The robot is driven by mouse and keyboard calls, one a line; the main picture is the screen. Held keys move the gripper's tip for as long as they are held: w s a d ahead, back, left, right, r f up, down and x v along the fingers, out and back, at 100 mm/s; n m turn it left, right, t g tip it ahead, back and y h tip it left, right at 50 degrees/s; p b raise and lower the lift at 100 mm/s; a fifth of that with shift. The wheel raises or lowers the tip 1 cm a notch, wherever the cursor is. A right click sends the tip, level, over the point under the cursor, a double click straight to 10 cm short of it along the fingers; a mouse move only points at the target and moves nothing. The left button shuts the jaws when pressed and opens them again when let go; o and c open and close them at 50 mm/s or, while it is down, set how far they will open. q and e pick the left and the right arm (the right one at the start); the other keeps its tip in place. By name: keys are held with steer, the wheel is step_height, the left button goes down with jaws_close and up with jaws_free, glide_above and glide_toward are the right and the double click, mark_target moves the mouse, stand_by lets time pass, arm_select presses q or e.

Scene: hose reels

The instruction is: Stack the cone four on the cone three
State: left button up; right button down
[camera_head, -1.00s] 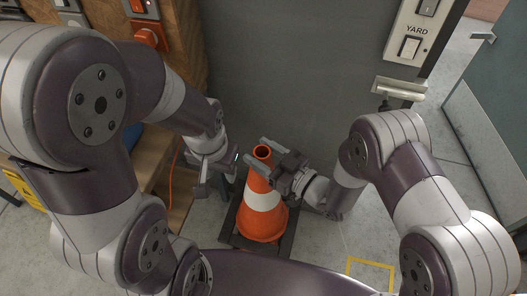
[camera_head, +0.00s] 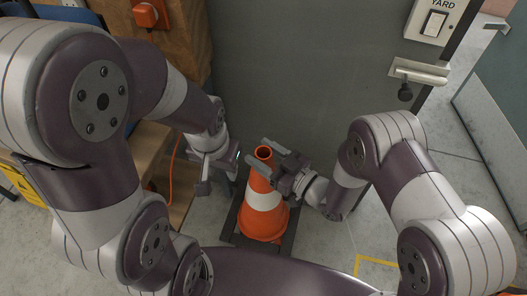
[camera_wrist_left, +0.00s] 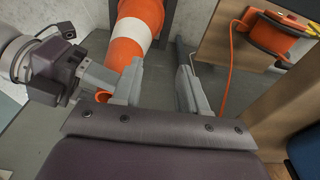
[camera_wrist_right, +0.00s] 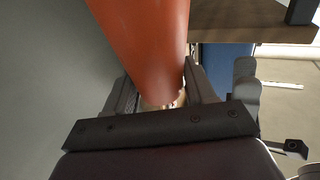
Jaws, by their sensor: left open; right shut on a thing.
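An orange cone (camera_head: 265,200) with a white band and a dark square base stands upright in front of me in the head view. My right gripper (camera_head: 274,156) is shut on its narrow top. The cone's orange side fills the top middle of the right wrist view (camera_wrist_right: 150,40), between the fingers. My left gripper (camera_head: 217,176) is open and empty just left of the cone; in the left wrist view the cone (camera_wrist_left: 128,55) is beside its left finger. I cannot tell whether this is cone three or four. No second cone shows clearly.
A grey door (camera_head: 300,80) with a handle (camera_head: 418,72) stands behind the cone. A wooden bench (camera_head: 150,150) is at the left. An orange hose reel (camera_wrist_left: 268,32) and its hose show in the left wrist view. Floor (camera_head: 350,240) is clear right of the cone.

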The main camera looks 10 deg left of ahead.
step_height(320, 180, down, 34)
steer(key=b, duration=2.8)
steer(key=shift+f, duration=0.3)
steer(key=shift+c, duration=1.5)
jaws_free()
steer(key=shift+s+f, duration=0.1)
steer(key=shift+d, duration=0.1)
steer(key=p+v, duration=0.4)
steer(key=v, duration=0.8)
steer(key=shift+s+d, duration=0.1)
steer(key=shift+d, duration=0.15)
